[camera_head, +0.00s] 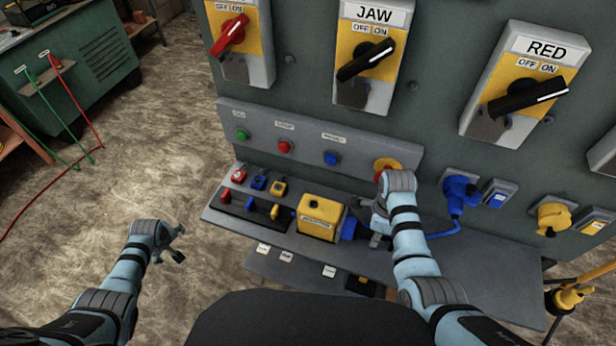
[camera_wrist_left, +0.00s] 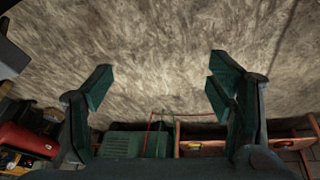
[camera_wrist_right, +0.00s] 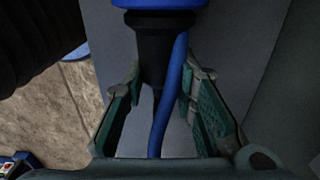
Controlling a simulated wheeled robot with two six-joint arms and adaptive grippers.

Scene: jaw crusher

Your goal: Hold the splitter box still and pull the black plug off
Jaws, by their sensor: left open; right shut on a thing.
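The splitter box (camera_head: 316,217) is a yellow block with a dark label, sitting on the grey shelf of the control panel. A blue connector (camera_head: 349,229) is at its right side. My right gripper (camera_head: 370,222) is right beside that connector. In the right wrist view, the black plug (camera_wrist_right: 165,45) extends from a blue part (camera_wrist_right: 158,4) and lies between the fingers of my right gripper (camera_wrist_right: 165,95), which is shut on it. A blue cable runs down past it. My left gripper (camera_head: 174,243) is open and empty, left of the shelf; its spread fingers also show in the left wrist view (camera_wrist_left: 160,88).
Small red, blue and yellow pieces (camera_head: 259,183) stand on the shelf (camera_head: 440,260) left of the box. Blue (camera_head: 460,191) and yellow (camera_head: 553,217) sockets are on the panel at right. Rotary switches (camera_head: 366,62) are above. The floor (camera_head: 120,190) around my left arm is clear.

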